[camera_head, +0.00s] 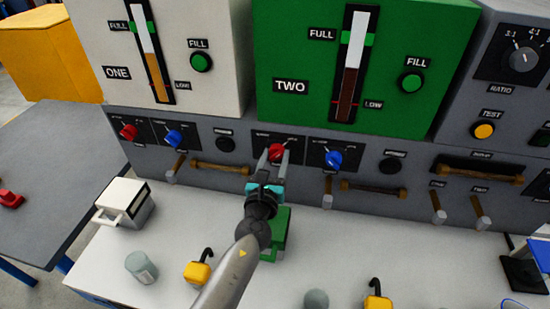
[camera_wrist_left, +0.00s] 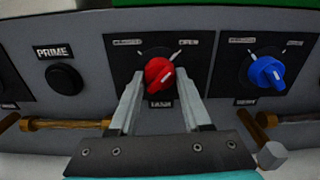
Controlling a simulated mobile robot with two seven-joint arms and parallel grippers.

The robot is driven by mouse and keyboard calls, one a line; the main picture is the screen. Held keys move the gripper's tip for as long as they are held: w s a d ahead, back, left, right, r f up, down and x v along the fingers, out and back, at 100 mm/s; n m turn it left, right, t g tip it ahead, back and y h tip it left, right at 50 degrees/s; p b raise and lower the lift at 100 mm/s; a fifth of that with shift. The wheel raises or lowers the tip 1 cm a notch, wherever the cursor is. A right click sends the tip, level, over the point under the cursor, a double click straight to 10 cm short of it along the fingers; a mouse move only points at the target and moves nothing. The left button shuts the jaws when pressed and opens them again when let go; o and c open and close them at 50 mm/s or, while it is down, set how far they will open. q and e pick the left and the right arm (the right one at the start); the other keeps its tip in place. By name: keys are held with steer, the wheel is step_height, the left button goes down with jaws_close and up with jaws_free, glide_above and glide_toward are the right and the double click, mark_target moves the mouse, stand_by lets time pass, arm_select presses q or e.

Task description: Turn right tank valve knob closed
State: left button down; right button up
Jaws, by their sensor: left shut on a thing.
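The right tank valve knob is the red knob (camera_head: 276,152) under the green tank (camera_head: 290,60) marked TWO. It also shows in the left wrist view (camera_wrist_left: 158,75), on a dark plate with a mark by OPEN at its upper right. The white line on the knob points up and to the right, toward the OPEN side. My left gripper (camera_head: 276,160) has its two fingers on either side of this knob and is shut on it. The fingers show in the left wrist view (camera_wrist_left: 160,80) too. My right gripper is not in view.
A blue knob (camera_head: 334,159) sits to the right, with a wooden-handled lever (camera_head: 328,188) and a brown bar handle (camera_head: 372,189) below the panel. Another red knob (camera_head: 128,131) is at the left. A white lidded container (camera_head: 125,203) and a green box (camera_head: 281,228) stand on the white counter.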

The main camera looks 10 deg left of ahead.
arm_select(q)
steer(key=n+b, duration=0.1)
steer(key=n, duration=0.3)
steer(key=shift+n, duration=0.4)
steer(key=shift+r+n+b, duration=0.1)
steer(key=shift+n+b, duration=1.5)
steer(key=shift+n, duration=4.6)
steer(key=shift+d, duration=0.1)
steer(key=shift+c, duration=1.8)
jaws_free()
steer(key=shift+s, duration=0.1)
